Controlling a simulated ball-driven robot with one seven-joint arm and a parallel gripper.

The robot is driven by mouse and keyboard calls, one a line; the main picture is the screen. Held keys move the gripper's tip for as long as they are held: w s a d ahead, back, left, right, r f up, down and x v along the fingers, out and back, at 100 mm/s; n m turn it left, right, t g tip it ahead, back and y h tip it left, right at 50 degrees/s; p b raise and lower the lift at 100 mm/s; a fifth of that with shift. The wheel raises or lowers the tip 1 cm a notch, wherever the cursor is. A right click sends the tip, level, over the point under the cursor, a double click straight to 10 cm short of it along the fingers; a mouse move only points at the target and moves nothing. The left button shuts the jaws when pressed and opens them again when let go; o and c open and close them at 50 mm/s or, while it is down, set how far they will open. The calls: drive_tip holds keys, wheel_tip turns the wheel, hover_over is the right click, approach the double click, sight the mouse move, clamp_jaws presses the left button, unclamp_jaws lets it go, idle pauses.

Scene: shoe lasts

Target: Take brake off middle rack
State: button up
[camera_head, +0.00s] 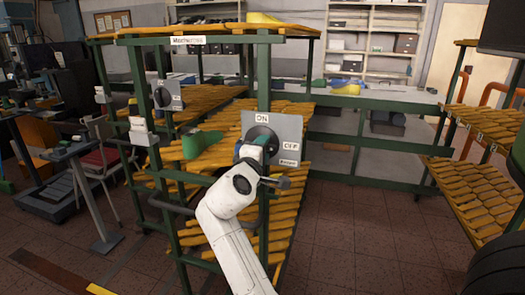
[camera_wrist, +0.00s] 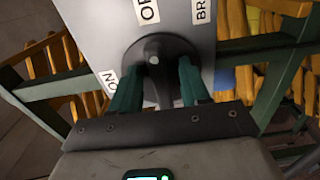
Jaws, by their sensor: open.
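The rack (camera_head: 264,78) has a green frame and sloping orange slatted shelves. On its near right post is a grey brake panel (camera_head: 290,128) with labels reading ON, OFF and apparently BRAKE; the panel also fills the top of the wrist view (camera_wrist: 95,30). A dark round knob (camera_head: 262,133) with a raised grip sits on the panel, and it shows in the wrist view (camera_wrist: 153,50). My gripper (camera_wrist: 157,85) is open, with one green finger on each side of the knob's grip. Whether the fingers touch it is unclear. My wrist hides part of the knob in the head view.
A green shoe last (camera_head: 203,144) lies on a shelf. Another slatted rack (camera_head: 470,185) stands at the right. The floor between the racks (camera_head: 355,235) is clear. A chair (camera_head: 100,160) stands left.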

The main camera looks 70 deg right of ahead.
drive_tip(key=shift+a, duration=0.1)
drive_tip(key=a+b, duration=0.1)
drive_tip(key=a, duration=0.9)
drive_tip(key=shift+s+a, duration=0.3)
drive_tip(key=shift+s, duration=0.1)
drive_tip(key=shift+f, duration=0.1)
drive_tip(key=s+a+f+t+y, duration=0.15)
drive_tip(key=a+f+y, duration=0.35)
drive_tip(key=f, duration=0.7)
drive_tip(key=s+a+f+t+y, duration=0.15)
drive_tip(key=a+f+y, duration=0.35)
drive_tip(key=f, duration=0.7)
drive_tip(key=s+a+f+m+g+y, duration=0.1)
drive_tip(key=s+a+f+g+y, duration=0.2)
drive_tip(key=s+a+f+y, duration=0.4)
drive_tip(key=s+a+f, duration=0.5)
drive_tip(key=a, duration=0.2)
drive_tip(key=shift+a+y+p, duration=0.2)
drive_tip(key=shift+y+p, duration=0.15)
drive_tip(key=shift+y, duration=0.05)
